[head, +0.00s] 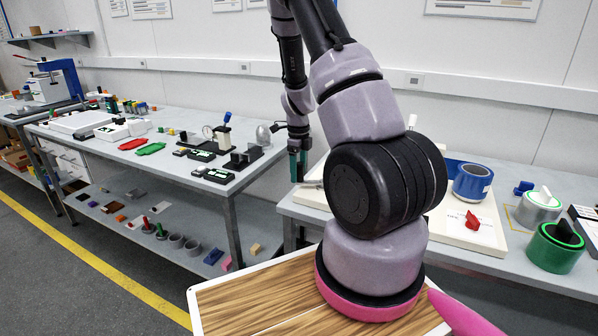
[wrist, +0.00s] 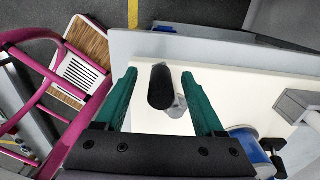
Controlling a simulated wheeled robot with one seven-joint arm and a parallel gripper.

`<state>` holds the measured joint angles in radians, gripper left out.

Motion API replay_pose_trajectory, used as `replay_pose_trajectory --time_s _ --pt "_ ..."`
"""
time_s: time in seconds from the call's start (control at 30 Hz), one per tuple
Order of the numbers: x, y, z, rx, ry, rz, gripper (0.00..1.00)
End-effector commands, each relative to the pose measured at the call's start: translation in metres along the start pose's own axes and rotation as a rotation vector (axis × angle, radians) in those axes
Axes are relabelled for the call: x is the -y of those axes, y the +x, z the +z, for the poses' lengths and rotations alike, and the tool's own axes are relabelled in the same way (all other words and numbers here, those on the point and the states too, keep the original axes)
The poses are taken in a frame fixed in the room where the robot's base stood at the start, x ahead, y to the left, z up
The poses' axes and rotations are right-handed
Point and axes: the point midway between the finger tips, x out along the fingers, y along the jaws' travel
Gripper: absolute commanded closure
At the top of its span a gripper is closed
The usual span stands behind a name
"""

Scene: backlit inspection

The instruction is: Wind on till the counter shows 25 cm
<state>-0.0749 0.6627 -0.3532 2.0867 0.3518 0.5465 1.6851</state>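My gripper (wrist: 159,75) is open in the wrist view, its two green fingers apart on either side of a black crank knob (wrist: 161,92). A gap shows between the knob and each finger. A grey metal part (wrist: 179,108) shows beside the knob, over a cream base board (wrist: 150,122). A blue roll (wrist: 246,143) is at the lower right of the board. In the head view my gripper (head: 298,166) points down at the board's left side, and my arm hides much of the board. The blue roll (head: 472,184) and a red pointer-like part (head: 473,221) stand on it. No counter reading is legible.
In the head view, green (head: 555,248) and grey (head: 538,209) rolls stand right of the board. A second bench (head: 160,160) with instruments stands to the left. A wood-topped surface (head: 255,300) lies low in front. Open floor (head: 60,280) shows at lower left.

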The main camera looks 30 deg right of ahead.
Motion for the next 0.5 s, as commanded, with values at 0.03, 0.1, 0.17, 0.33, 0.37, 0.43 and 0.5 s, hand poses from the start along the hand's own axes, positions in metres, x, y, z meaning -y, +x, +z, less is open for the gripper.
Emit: replay_pose_trajectory --time_s 0.03,0.1,0.17,0.33,0.37,0.43,0.5 --pt "0.0003 0.0000 -0.0005 0.000 0.001 0.000 0.30" --pt "0.0004 0.0000 -0.0007 -0.001 0.001 -0.001 0.30" --pt "0.0005 0.0000 -0.0009 -0.001 0.001 -0.001 0.30" --pt "0.0007 0.0000 -0.0013 -0.001 0.002 -0.001 0.30" --pt "0.0008 0.0000 -0.0014 -0.001 0.002 -0.001 0.30" --pt "0.0008 0.0000 -0.0014 -0.001 0.002 -0.001 0.30" --pt "0.0009 -0.0004 -0.0014 -0.001 0.002 -0.001 0.30"
